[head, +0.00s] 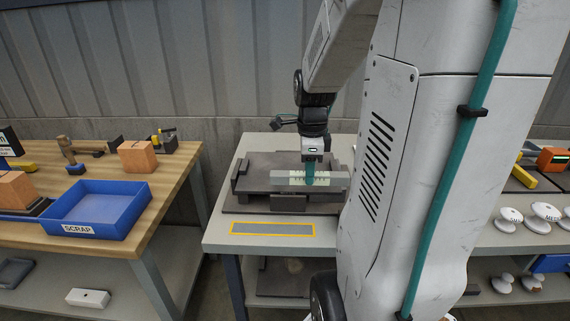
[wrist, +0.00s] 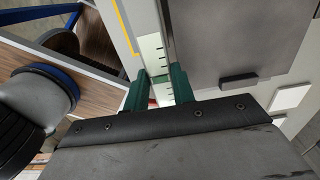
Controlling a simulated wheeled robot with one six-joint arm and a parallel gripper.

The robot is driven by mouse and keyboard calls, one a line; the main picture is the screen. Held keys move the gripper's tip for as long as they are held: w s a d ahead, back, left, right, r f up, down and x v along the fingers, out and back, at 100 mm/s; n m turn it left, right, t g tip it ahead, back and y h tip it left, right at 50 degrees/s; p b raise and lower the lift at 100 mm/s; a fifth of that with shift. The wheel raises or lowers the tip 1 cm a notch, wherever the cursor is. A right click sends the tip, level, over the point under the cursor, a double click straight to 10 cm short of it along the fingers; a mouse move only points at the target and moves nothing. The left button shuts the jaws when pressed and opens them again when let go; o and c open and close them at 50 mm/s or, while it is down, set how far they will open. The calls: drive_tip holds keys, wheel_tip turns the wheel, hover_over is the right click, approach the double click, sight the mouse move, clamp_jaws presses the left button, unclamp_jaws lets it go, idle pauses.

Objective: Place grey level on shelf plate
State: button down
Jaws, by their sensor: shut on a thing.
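The grey level (head: 337,179) is a light bar with pale, tick-marked faces. My gripper (head: 310,182) is shut on its middle, over the dark fixture plate on the middle table. In the wrist view the green fingers (wrist: 160,90) close on the level (wrist: 152,50), and its marked strip runs up between them. Whether the level touches the fixture is unclear. A dark flat plate (head: 283,285) lies on the lower shelf under this table, partly in shadow; it may be the shelf plate.
The fixture plate (head: 236,206) has raised dark blocks. A yellow-outlined grey strip (head: 273,229) marks the table's front. A blue scrap tray (head: 130,225), hammer and orange blocks are on the left bench. White insulators (head: 510,216) stand at right. My arm hides the table's right side.

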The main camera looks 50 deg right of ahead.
drive_tip(key=w+d, duration=0.1)
drive_tip(key=w, duration=0.2)
drive_tip(key=w+d, duration=0.2)
drive_tip(key=w, duration=0.2)
drive_tip(key=w+d+f, duration=0.1)
drive_tip(key=w, duration=0.3)
drive_tip(key=shift+d+f, duration=0.1)
drive_tip(key=shift+d, duration=0.15)
drive_tip(key=shift+f, duration=1.75)
drive_tip(key=shift+f, duration=0.15)
drive_tip(key=c, duration=1.2)
unclamp_jaws()
drive_tip(key=shift+o, duration=0.2)
